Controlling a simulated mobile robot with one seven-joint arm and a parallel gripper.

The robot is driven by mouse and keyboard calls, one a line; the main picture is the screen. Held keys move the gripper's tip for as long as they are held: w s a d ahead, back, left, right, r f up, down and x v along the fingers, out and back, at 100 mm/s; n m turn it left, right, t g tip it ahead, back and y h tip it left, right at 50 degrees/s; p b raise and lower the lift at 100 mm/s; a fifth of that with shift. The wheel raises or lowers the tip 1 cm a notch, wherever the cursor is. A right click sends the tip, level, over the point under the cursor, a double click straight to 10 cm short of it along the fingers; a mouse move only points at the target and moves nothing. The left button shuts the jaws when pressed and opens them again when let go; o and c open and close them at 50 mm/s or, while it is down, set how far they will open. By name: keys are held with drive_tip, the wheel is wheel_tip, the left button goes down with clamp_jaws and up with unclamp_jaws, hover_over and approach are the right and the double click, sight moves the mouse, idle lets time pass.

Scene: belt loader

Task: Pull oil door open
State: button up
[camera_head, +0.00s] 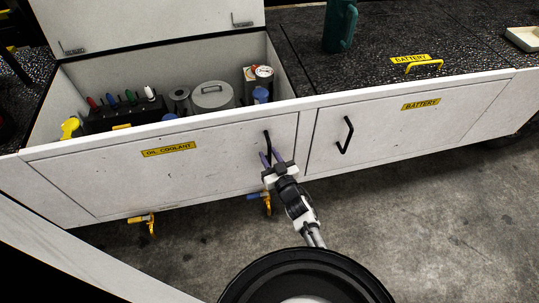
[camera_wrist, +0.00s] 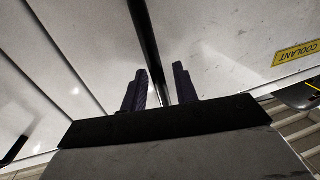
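The oil door (camera_head: 110,177) is a white panel with a yellow "OIL COOLANT" label (camera_head: 168,149). It looks flush with the loader's side. Its black bar handle (camera_head: 267,142) is near its right edge. My gripper (camera_head: 270,160) is at the lower part of this handle. In the wrist view, the two dark purple fingers (camera_wrist: 162,88) are spread apart, and the black handle (camera_wrist: 144,35) runs down between them. I see gaps beside the bar, so the fingers do not look clamped on it. The handle's lower end is hidden by my gripper.
An open-topped bin above the door holds bottles, a grey canister (camera_head: 212,97) and a gauge; its lid (camera_head: 150,22) is up. The battery door (camera_head: 400,125) with its own black handle is to the right. Yellow valves (camera_head: 146,220) hang below. The concrete floor in front is clear.

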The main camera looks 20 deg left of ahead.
drive_tip(key=shift+w+a, duration=0.1)
clamp_jaws()
idle(0.3)
